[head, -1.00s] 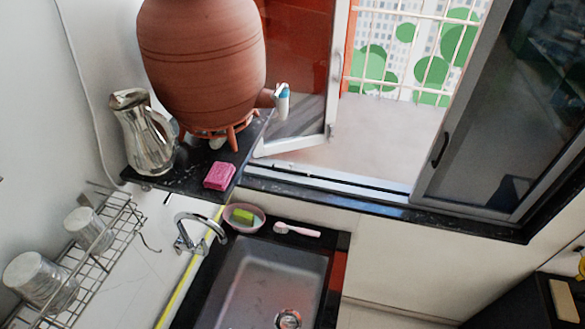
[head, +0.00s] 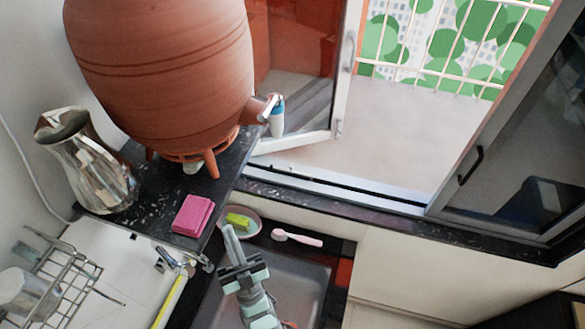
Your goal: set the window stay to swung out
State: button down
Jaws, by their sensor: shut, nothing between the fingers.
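The window has a left sash (head: 345,70) with a pale frame, standing open at an angle. Its lower rail (head: 292,141) reaches down toward the sill track (head: 335,193). A small fitting (head: 338,128) sits at the sash's lower corner. I cannot clearly pick out the window stay as a separate part. A right sash (head: 530,140) with a dark handle (head: 470,165) is at the right. My gripper (head: 230,236) is shut and empty. In the picture it overlaps the sink's far left part, below and left of the window, apart from the sash.
A large clay pot (head: 165,70) with a tap stands on a black shelf (head: 150,205), beside a metal jug (head: 85,165) and a pink block (head: 193,215). A soap dish (head: 252,228) and a pink-handled brush (head: 298,239) lie behind the sink. The balcony floor (head: 400,125) looks clear.

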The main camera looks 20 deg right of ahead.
jog(key=w+d+f+m+g+h+b, duration=0.1)
jog(key=w+d+f+g+h+b, duration=0.15)
jog(key=w+d+f, duration=0.35)
jog(key=w+d+f+m+g+h+b, duration=0.1)
jog(key=w+f+g+h, duration=0.2)
jog(key=w, duration=0.5)
jog(key=w+d+f+m+g+h+b, duration=0.1)
jog(key=w+d+f+g+h, duration=0.1)
jog(key=w+d+f, duration=0.35)
jog(key=s+d+f+m+g+h+b, duration=0.2)
jog(key=s+f+m+g+h+b, duration=0.1)
jog(key=f+g, duration=0.5)
jog(key=shift+d+f+m+h, duration=0.25)
jog(key=shift+m+h, duration=0.3)
jog(key=shift+m, duration=0.35)
jog(key=shift+s, duration=0.1)
jog(key=b, duration=0.5)
send_near(287, 171)
jog(key=shift+x, duration=3.35)
